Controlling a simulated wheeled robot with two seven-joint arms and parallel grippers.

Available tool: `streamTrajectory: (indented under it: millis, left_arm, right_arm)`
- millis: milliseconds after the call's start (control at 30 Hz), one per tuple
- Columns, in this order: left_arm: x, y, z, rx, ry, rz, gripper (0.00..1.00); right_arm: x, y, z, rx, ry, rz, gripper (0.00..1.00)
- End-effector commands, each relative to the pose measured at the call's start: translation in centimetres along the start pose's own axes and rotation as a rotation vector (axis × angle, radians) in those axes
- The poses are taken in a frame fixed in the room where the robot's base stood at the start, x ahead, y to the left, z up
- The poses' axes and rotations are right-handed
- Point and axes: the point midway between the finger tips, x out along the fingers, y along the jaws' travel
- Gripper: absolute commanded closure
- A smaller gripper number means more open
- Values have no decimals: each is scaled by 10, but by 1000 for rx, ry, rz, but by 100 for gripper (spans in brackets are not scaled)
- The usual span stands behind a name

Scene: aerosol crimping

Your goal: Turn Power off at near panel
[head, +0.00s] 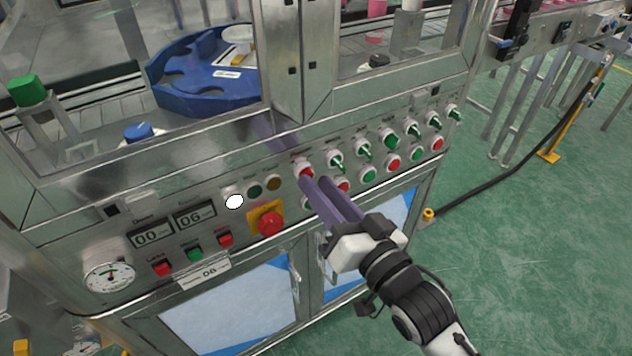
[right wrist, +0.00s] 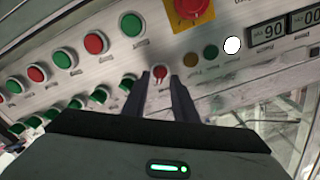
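The near panel has a red rotary switch (head: 304,172), the leftmost in a row of otherwise green-handled switches. My right gripper (head: 314,181), with two purple fingers, reaches up to the panel just below this switch. In the right wrist view the red switch (right wrist: 160,73) shows between the two fingertips (right wrist: 160,78), with a finger on either side. The fingers are apart, and I cannot tell whether they touch the handle. The switch's label is too small to read. My left gripper is not in view.
A red emergency button (head: 268,222) on a yellow plate sits left of my right gripper. Red and green push buttons (head: 369,174) line the row below the switches. Displays (head: 195,215) and a gauge (head: 110,277) are further left. Open green floor (head: 530,250) lies right.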

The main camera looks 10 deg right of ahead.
Motion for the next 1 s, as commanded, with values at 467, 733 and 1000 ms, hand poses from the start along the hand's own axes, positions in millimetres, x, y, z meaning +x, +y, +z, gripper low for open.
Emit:
streamTrajectory:
  millis: [467,733,1000]
  left_arm:
    - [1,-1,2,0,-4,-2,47]
    - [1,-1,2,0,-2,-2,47]
    - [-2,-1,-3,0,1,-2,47]
  right_arm:
    - [18,0,1,1,-2,1,74]
    - [18,0,1,0,-2,1,100]
    - [18,0,0,-27,-2,1,100]
